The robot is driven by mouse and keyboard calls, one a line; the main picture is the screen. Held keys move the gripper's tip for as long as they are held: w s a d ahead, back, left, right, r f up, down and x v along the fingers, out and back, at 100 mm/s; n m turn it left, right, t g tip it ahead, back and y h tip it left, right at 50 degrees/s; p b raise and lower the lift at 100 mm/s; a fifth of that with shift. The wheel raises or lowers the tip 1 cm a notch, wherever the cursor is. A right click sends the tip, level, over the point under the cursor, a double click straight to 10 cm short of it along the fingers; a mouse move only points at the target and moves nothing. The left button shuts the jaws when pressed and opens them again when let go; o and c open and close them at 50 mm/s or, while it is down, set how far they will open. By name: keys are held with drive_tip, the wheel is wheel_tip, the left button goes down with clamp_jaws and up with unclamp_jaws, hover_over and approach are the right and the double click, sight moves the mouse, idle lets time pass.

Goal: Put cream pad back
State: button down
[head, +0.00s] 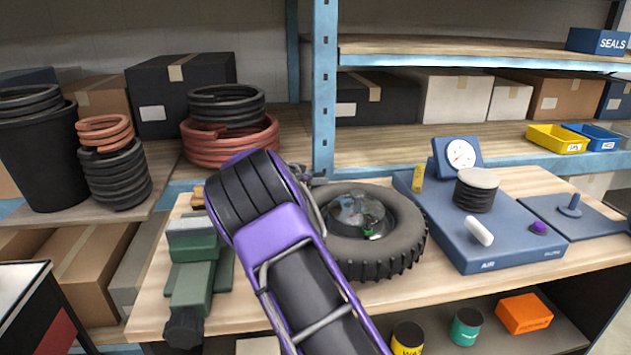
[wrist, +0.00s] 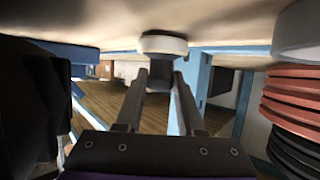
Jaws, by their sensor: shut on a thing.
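In the wrist view my gripper (wrist: 160,74) is shut, its two dark fingers closing on a small round piece with a pale cream rim and a dark middle, which looks like the cream pad (wrist: 163,44). In the head view my purple and black arm hides the fingertips and the held piece. A black ribbed stack with a round cream top (head: 478,179) stands on the blue test station (head: 483,245), well to the right of my arm and clear of it.
A tyre (head: 405,235) with a clear dome lies beside my arm. A green vise (head: 195,270) stands at the left of the bench. A blue shelf post (head: 324,90) rises behind; coils of hose (head: 232,150) sit at left. A blue plate with a peg (head: 570,207) lies at right.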

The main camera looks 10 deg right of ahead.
drive_tip(key=shift+f+b, duration=0.3)
drive_tip(key=shift+f, duration=0.05)
drive_tip(key=c, duration=0.5)
unclamp_jaws()
drive_tip(key=shift+r, duration=0.1)
drive_tip(key=shift+r+p, duration=0.25)
drive_tip(key=shift+p, duration=0.2)
drive_tip(key=v, duration=0.4)
drive_tip(key=b+v, duration=0.1)
drive_tip(key=v, duration=0.7)
drive_tip(key=shift+f, duration=0.3)
